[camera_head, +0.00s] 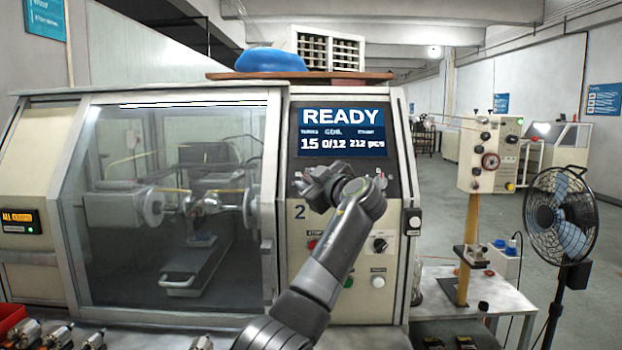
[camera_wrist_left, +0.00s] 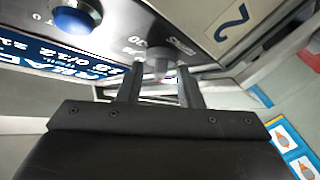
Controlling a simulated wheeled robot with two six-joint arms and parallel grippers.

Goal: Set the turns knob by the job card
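The winding machine's screen (camera_head: 341,132) reads READY, with 15, 0/12 and 212 pcs below. My left gripper (camera_head: 312,184) is at the control panel just under the screen, and the arm hides part of the panel. In the left wrist view, a grey turns knob (camera_wrist_left: 158,64) sits between the fingertips of my left gripper (camera_wrist_left: 160,72). Small gaps seem to show on both sides, so the fingers look open around it. A 30 is printed beside the knob; its pointer cannot be made out. I cannot identify the job card. My right gripper is not in view.
The machine's glass door (camera_head: 170,130) is left of the panel. A black fan (camera_head: 560,215) stands at right.

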